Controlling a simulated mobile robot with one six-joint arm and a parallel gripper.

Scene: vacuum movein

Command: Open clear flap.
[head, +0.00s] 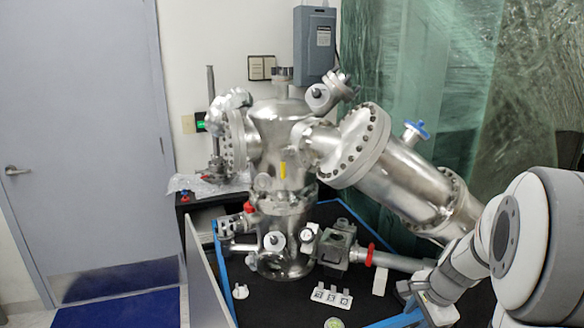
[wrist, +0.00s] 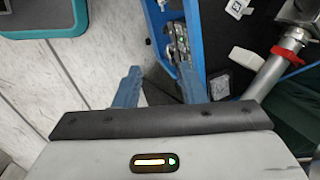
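Translucent green-tinted plastic sheeting (head: 440,80) hangs behind the steel chamber in the head view. I cannot tell whether it is the clear flap; no separate clear flap is distinct in either view. My gripper (wrist: 160,88) has two blue fingers standing apart in the wrist view, with nothing visible between them. It points down past a blue frame edge (wrist: 160,25) toward the tiled floor. In the head view my arm comes in from the right, low beside the table, and the fingers are hard to make out.
A steel vacuum chamber (head: 283,140) with flanges and a wide tube (head: 405,180) fills the middle. Small white parts (head: 331,296) lie on the black tabletop. A pipe with a red ring (wrist: 288,55) is right of my gripper. A grey door (head: 80,130) stands at left.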

